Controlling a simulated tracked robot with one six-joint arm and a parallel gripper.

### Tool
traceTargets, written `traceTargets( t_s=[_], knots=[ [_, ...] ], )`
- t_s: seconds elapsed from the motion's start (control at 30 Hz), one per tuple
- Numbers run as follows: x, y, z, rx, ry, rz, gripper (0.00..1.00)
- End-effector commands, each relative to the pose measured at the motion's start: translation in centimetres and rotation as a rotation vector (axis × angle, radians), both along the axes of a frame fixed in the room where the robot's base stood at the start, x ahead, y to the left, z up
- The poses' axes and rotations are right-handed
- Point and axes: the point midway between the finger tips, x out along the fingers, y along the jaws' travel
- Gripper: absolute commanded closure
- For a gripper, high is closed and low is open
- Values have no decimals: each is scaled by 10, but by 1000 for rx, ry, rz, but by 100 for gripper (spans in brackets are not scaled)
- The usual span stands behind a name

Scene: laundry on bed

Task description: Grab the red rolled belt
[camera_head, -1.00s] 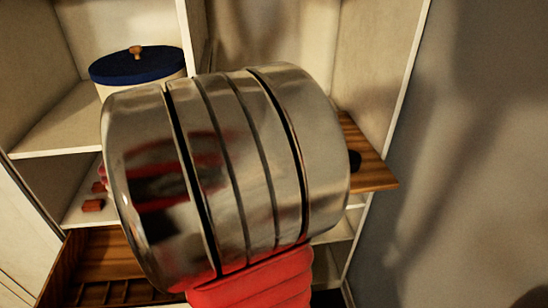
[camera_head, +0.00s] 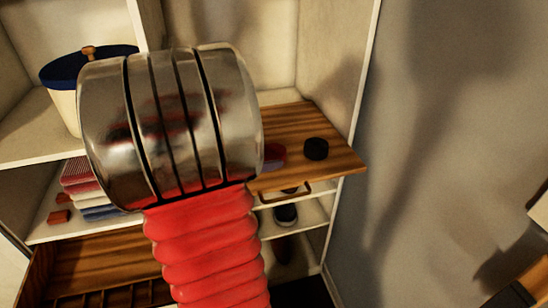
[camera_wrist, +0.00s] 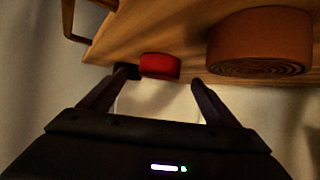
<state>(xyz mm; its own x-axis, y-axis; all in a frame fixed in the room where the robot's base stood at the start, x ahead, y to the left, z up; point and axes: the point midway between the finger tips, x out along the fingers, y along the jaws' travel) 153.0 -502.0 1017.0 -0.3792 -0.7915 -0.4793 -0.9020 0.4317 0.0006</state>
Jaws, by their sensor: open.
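The red rolled belt (camera_wrist: 160,66) sits on a wooden board (camera_wrist: 150,20) in the wrist view, ahead of and between my fingertips. My gripper (camera_wrist: 158,78) is open, with nothing held between its dark fingers. A black roll (camera_wrist: 127,70) is partly hidden behind the left finger. A larger brown rolled belt (camera_wrist: 260,45) lies to the right. In the head view, the red belt (camera_head: 273,156) shows partly beside my arm, left of the black roll (camera_head: 316,148). My gripper is hidden there behind my arm.
The wooden board (camera_head: 335,163) juts from a pale shelf unit. Below it is a shelf with shoes (camera_head: 286,214). At left are a basket with a blue lid (camera_head: 66,68), folded clothes (camera_head: 83,185) and an open wooden drawer (camera_head: 105,262). A grey wall (camera_head: 440,120) stands at right.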

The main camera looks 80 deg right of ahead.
Motion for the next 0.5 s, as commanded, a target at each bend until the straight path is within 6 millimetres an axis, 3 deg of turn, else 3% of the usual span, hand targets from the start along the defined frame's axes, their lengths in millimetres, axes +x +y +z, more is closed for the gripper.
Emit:
traceTargets(
  t_s=[0.5],
  knots=[
    [-6, -8, -5, 0, 1, -3, 17]
  ],
)
